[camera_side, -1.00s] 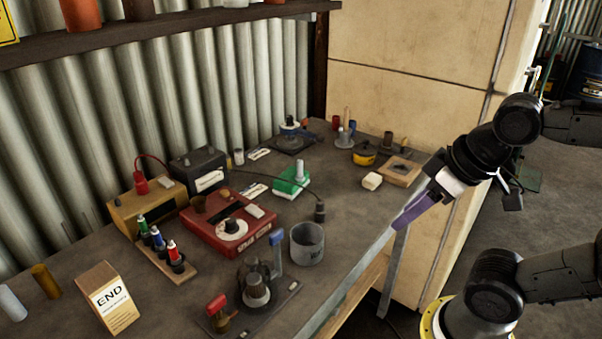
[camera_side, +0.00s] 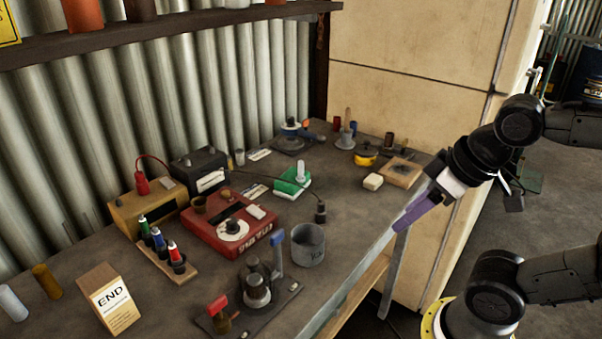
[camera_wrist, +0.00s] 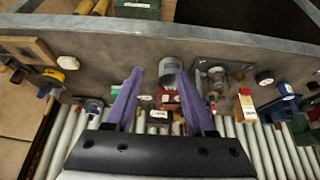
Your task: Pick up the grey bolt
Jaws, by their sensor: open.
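I cannot make out a grey bolt with certainty in either view. A small pale grey upright piece (camera_side: 300,172) stands on the green box (camera_side: 290,187), but I cannot tell whether it is a bolt. My gripper (camera_side: 408,216), with purple fingers, is off the bench's front right edge in the side view. In the wrist view my gripper (camera_wrist: 160,72) is open, its two fingers wide apart with nothing held between them. A grey cup (camera_wrist: 171,66) shows in the gap between the fingertips; it also stands near the bench's front edge in the side view (camera_side: 308,250).
A red box (camera_side: 262,243) sits mid-bench, with a rack of coloured bottles (camera_side: 168,262) to its left. A black plate with upright parts (camera_side: 285,300) lies at the front. A wooden tray (camera_side: 416,172) is at the right end. Some bare bench lies around the cup.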

